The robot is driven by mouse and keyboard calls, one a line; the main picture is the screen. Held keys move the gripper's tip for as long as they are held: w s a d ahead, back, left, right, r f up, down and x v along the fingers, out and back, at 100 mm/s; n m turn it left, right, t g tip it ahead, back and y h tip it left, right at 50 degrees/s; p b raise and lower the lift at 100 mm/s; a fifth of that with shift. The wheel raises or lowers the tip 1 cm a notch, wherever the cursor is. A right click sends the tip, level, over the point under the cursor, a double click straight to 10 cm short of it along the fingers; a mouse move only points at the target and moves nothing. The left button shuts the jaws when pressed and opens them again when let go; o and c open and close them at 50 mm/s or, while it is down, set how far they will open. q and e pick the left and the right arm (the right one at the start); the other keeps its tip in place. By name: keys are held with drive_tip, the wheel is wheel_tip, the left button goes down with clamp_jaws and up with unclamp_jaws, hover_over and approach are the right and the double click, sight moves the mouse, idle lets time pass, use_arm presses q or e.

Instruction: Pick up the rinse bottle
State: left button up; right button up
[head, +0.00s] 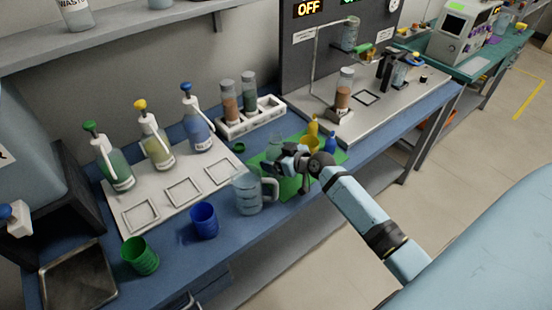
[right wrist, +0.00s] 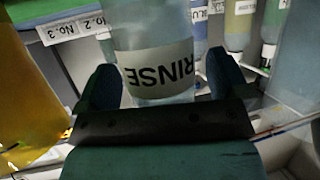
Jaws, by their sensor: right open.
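The rinse bottle (right wrist: 160,68) is a clear, pale bottle with a white "RINSE" label, upside down in the right wrist view. In the head view a pale translucent piece of it (head: 274,146) shows behind my right gripper, on the green mat (head: 290,187); the rest is hidden. My right gripper (head: 284,160) is open, with one finger on each side of the bottle in the right wrist view (right wrist: 163,78). I cannot tell whether the fingers touch it. My left gripper is not in view.
A blue cup (head: 204,221) and a green cup (head: 139,256) stand front left. Pump bottles (head: 158,148) line a white tray.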

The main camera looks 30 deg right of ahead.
drive_tip(key=c, duration=1.2)
drive_tip(key=shift+r, duration=0.2)
drive_tip(key=shift+c, duration=0.2)
wheel_tip(320, 180, up, 19)
drive_tip(key=shift+r+p, duration=0.2)
drive_tip(key=shift+p, duration=0.25)
drive_tip(key=shift+r, duration=0.1)
